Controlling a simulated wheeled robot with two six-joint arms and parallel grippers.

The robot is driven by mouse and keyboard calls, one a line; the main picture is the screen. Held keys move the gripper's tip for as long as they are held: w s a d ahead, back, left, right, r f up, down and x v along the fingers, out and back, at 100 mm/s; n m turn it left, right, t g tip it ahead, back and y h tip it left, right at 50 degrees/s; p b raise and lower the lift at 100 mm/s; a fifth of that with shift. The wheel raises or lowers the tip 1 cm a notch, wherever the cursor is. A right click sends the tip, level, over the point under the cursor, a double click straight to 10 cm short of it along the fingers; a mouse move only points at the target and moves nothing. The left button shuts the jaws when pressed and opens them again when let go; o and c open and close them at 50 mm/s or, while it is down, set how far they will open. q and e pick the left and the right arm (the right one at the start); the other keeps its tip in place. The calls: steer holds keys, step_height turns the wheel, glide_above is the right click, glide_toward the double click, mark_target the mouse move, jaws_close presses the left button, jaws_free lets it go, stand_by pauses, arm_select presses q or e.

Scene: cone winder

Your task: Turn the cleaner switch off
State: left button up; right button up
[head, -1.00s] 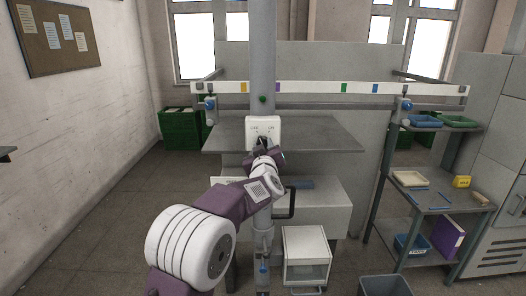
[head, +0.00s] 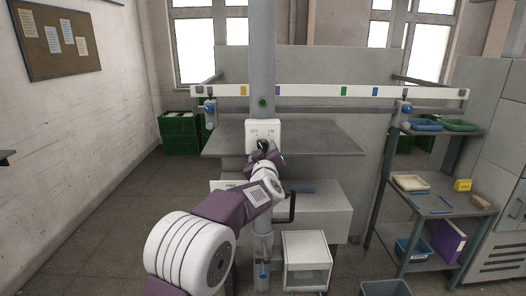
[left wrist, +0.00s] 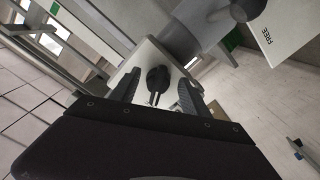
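The cleaner switch (head: 263,129) is a white plate on the grey upright post, lettered OFF at its left and ON at its right. Its black knob (head: 262,144) sits low on the plate, partly hidden by my left gripper (head: 264,155) just below and in front of it. In the left wrist view the knob (left wrist: 157,80) shows between the two fingers of my left gripper (left wrist: 160,92), with a gap on each side. The fingers are open and hold nothing. I cannot tell which label the knob points at. My right gripper is not in view.
A grey shelf plate (head: 330,138) lies behind the post. A white rail (head: 312,91) with coloured marks crosses above. A FREE sign (left wrist: 281,29) is near the post. A side rack (head: 437,203) holds trays at right. The floor at left is clear.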

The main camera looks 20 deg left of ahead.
arm_select(q)
steer(key=shift+s+d+r, duration=0.1)
steer(key=shift+s, duration=0.1)
steer(key=b+v, duration=0.2)
steer(key=v, duration=0.6)
steer(key=shift+s, duration=0.15)
steer(key=s+a+f+y, duration=0.1)
steer(key=a, duration=0.3)
steer(key=s+d+f+m+g+h, duration=0.1)
steer(key=s+f+m+g+h, duration=0.25)
steer(key=f, duration=0.65)
steer(key=s+d+f+m+g+h, duration=0.25)
steer(key=s+f, duration=0.25)
steer(key=f, duration=0.5)
steer(key=s+f+m+g, duration=0.1)
steer(key=s+f+g, duration=0.4)
steer(key=s, duration=0.6)
steer(key=s+f+m+g, duration=0.2)
steer(key=s+f+g, duration=0.3)
steer(key=s+f, duration=0.4)
steer(key=shift+s, duration=1)
